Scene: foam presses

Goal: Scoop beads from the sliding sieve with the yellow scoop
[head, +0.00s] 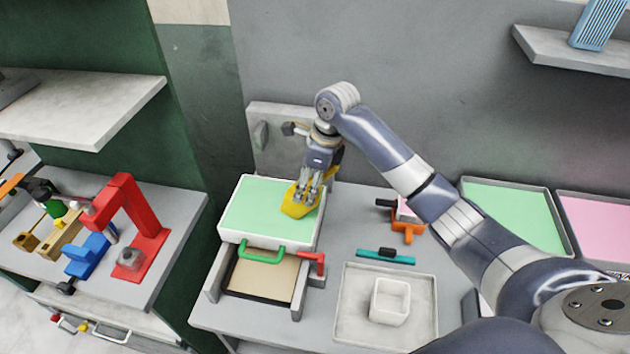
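The sliding sieve (229,236) is a white-walled box with a green handle (262,255) on its front. It is filled with a flat pale green layer of what look like beads (258,207). My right gripper (308,195) comes in from the right and is over the sieve's right side, pointing down. It is shut on the yellow scoop (297,208), whose bowl is at or just above the green layer; I cannot tell whether it touches. The gripper hides part of the scoop. My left gripper is not in view.
Below the sieve is a framed tan bed (262,280) with a red lever (314,261) at its right. A grey tray (350,330) holds a white square cup (390,300). A teal tool (385,257) and an orange piece (406,232) lie nearby. A red press (135,225) stands on the left bench.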

